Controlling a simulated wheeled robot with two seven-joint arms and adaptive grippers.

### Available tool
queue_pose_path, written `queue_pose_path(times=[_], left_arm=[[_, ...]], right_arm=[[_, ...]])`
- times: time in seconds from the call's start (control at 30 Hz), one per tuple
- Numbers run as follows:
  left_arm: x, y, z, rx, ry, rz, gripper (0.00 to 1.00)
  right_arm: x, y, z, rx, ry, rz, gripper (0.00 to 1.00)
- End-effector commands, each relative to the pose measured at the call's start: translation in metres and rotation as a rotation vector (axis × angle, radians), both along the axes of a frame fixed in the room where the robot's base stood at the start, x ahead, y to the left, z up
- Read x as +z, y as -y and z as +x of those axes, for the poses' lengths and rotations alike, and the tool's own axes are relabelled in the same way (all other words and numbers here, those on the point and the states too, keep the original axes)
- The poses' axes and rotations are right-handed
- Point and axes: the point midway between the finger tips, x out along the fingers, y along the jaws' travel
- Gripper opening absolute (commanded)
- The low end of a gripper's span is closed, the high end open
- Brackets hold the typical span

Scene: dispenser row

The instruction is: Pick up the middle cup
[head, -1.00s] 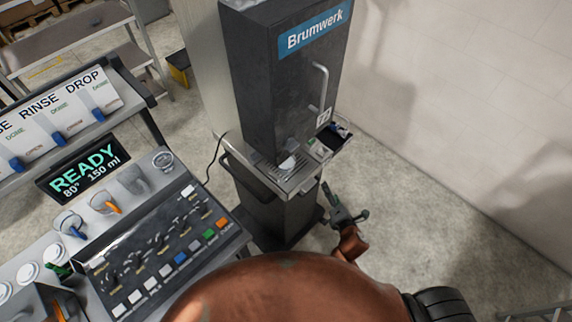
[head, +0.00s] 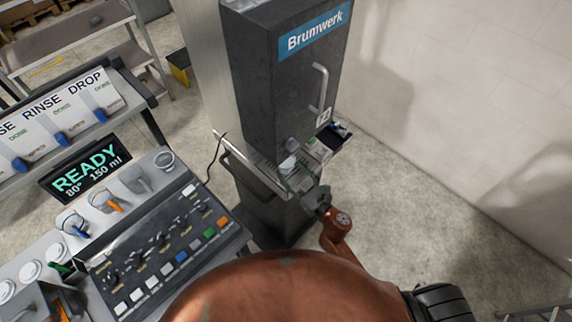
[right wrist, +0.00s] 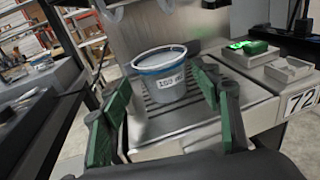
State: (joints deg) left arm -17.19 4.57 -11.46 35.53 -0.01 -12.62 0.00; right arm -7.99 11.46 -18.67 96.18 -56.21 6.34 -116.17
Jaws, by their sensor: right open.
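A whitish cup (right wrist: 162,80) with a blue rim and a white label stands upright on the slotted drip tray of the Brumwerk dispenser. It shows small in the head view (head: 288,164). My right gripper (right wrist: 158,86) is open, its green-padded fingers pointing at the cup, one toward each side of it. The cup is not gripped; whether a finger touches it I cannot tell. In the head view the right gripper (head: 303,181) is at the tray's front edge, partly covering it. My left gripper is not in view. No row of three cups on the tray shows.
The dispenser (head: 288,95) stands by the right wall. Right of the cup are a green-lit block (right wrist: 249,47) and a metal box (right wrist: 289,70). A control panel (head: 160,255) with a READY display (head: 86,172) is at left, with several small vessels. The floor at right is clear.

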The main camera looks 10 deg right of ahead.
Motion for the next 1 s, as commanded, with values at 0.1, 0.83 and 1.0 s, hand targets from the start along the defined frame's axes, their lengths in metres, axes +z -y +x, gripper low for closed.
queue_pose_path(times=[0.1,0.83,1.0], left_arm=[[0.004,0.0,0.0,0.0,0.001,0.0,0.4],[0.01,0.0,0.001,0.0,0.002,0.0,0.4],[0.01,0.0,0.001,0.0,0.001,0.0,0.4]], right_arm=[[-0.001,-0.004,0.014,-0.001,-0.001,0.003,0.57],[-0.007,-0.016,0.048,-0.002,-0.002,0.003,0.44],[-0.007,-0.016,0.048,-0.002,-0.003,0.003,0.33]])
